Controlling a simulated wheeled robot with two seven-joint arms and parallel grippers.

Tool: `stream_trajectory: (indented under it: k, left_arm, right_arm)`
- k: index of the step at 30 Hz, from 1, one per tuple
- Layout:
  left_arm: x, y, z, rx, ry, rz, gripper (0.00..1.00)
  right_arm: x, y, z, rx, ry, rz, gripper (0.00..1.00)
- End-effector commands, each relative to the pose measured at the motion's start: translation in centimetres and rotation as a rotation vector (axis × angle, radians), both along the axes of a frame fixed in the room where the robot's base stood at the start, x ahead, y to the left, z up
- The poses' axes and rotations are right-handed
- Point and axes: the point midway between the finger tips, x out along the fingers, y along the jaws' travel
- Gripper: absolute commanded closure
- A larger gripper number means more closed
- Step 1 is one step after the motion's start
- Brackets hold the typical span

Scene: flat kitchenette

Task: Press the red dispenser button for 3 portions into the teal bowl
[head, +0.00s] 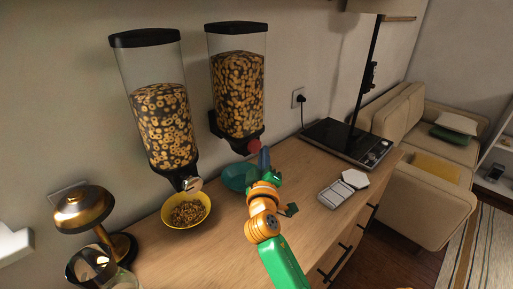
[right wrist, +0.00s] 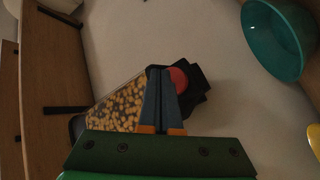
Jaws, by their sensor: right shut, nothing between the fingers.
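The red dispenser button (head: 254,146) is on the front of the right-hand cereal dispenser (head: 238,95), below its clear hopper of ring cereal. The teal bowl (head: 234,178) stands on the counter below that dispenser, partly hidden behind my right arm; I cannot make out its contents. My right gripper (head: 264,157) is shut and empty, its blue fingertips just in front of the red button. In the right wrist view the closed fingers (right wrist: 160,75) overlap the edge of the button (right wrist: 179,80); I cannot tell whether they touch it. The teal bowl (right wrist: 276,42) shows there too. My left gripper is out of view.
A second dispenser (head: 160,120) stands to the left, with a yellow bowl (head: 165,218) of cereal below it. A white divided tray (head: 336,194) and a black hob (head: 347,141) are at the right.

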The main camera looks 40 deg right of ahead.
Motion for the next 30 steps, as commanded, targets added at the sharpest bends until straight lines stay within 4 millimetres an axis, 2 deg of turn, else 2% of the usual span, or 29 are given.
stream_trajectory:
  k: [16, 30]
  left_arm:
    - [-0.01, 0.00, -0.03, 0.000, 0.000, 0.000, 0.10]
    - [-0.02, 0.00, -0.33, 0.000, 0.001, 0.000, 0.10]
  right_arm:
    - [0.03, 0.01, -0.01, 0.000, 0.000, 0.000, 1.00]
    - [0.84, 0.07, 0.01, 0.000, 0.000, 0.000, 1.00]
